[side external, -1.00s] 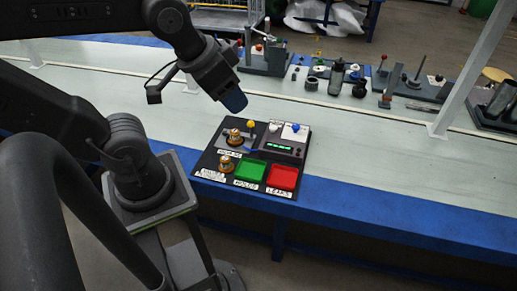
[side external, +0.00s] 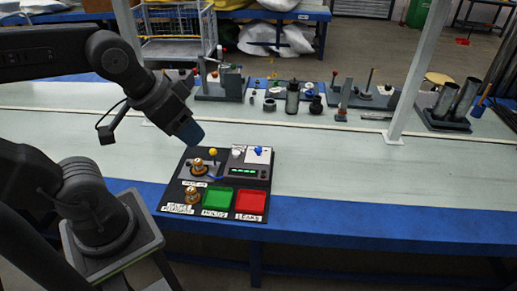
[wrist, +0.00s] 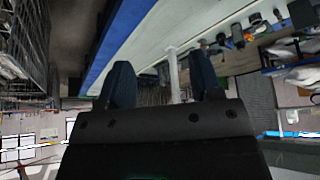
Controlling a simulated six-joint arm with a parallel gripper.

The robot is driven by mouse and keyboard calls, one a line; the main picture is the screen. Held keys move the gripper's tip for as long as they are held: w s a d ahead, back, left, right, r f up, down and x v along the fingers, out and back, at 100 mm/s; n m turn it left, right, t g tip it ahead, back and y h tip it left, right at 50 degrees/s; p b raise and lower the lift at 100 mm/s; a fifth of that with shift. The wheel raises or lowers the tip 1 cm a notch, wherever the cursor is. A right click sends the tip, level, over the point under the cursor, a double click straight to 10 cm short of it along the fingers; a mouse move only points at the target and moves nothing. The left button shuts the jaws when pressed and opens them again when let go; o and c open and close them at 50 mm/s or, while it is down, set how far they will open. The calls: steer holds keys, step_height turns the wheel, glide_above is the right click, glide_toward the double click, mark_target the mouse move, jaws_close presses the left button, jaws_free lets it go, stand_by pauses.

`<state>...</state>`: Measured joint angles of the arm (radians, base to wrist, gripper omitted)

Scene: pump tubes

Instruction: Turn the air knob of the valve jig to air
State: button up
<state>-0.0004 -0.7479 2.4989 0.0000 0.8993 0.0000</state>
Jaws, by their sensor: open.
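The valve jig is a black board (side external: 181,208) on the near part of the bench in the side external view. It carries a yellow ball knob (side external: 213,152), a white knob (side external: 237,153) and a blue knob (side external: 258,150) on a white plate. I cannot tell from the labels which is the air knob, nor its setting. My gripper (side external: 190,134) hangs above and behind the jig's back left corner, apart from it. In the wrist view my gripper (wrist: 163,82) has its two blue fingers spread with nothing between them; the jig is not visible there.
On the jig are a green tray (side external: 217,199) marked HOLDS, a red tray (side external: 250,203) marked LEAKS, and two brass fittings, one behind (side external: 197,166) and one in front (side external: 192,195). Other fixtures line the bench's back. A pale post (side external: 411,75) stands right. The bench right of the jig is clear.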

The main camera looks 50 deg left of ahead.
steer(key=w+a+n, duration=0.1)
steer(key=w+a, duration=0.3)
steer(key=w, duration=0.8)
steer(key=n+g+y, duration=0.1)
steer(key=n+y, duration=0.1)
steer(key=n, duration=0.2)
glide_above(258, 149)
steer(key=s+d, duration=0.2)
steer(key=s, duration=0.3)
step_height(258, 149, down, 29)
steer(key=shift+m, duration=0.3)
steer(key=x, duration=1.3)
steer(key=shift+s+d+f, duration=0.1)
steer(key=shift+f, duration=0.1)
steer(key=c, duration=0.9)
